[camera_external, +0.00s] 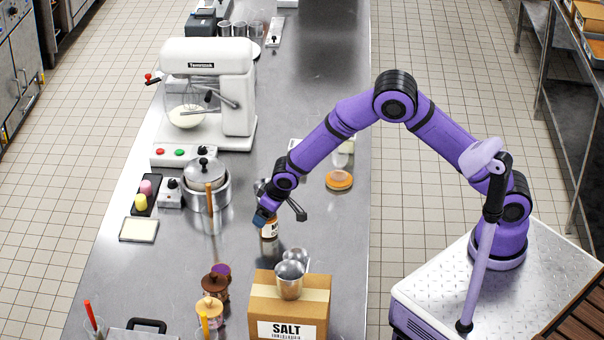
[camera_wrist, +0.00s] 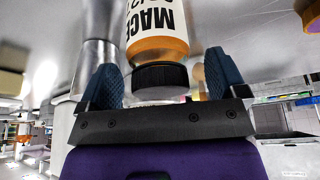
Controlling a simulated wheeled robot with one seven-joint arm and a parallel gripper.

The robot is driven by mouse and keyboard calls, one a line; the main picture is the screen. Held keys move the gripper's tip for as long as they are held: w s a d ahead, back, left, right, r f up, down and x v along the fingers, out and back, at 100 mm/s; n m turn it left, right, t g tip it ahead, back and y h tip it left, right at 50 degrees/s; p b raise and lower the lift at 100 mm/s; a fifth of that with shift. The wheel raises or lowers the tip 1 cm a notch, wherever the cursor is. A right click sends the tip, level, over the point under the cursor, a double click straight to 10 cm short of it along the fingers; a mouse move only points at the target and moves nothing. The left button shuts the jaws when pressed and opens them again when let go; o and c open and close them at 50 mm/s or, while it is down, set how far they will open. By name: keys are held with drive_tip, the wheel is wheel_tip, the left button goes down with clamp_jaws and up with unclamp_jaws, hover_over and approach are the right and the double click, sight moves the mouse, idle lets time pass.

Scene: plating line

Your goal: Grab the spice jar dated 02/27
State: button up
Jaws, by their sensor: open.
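A spice jar (camera_wrist: 158,40) with a black lid, a white label reading MACE and orange-brown contents shows upside down in the wrist view. A second line on its label is cut off at the top edge, so I cannot read a date. In the external view the jar (camera_external: 269,229) stands on the steel counter below my gripper. My gripper (camera_external: 266,213) is open. In the wrist view its two blue fingers (camera_wrist: 163,82) are on either side of the black lid, with gaps showing.
A SALT box (camera_external: 289,304) with metal cups (camera_external: 290,280) on top stands close in front. A steel pot (camera_external: 207,188) and white mixer (camera_external: 212,90) are to the left. An orange-rimmed round item (camera_external: 339,180) lies behind right.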

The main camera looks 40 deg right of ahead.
drive_tip(key=shift+x, duration=0.85)
drive_tip(key=c, duration=1.2)
drive_tip(key=shift+o, duration=0.2)
drive_tip(key=shift+r, duration=0.15)
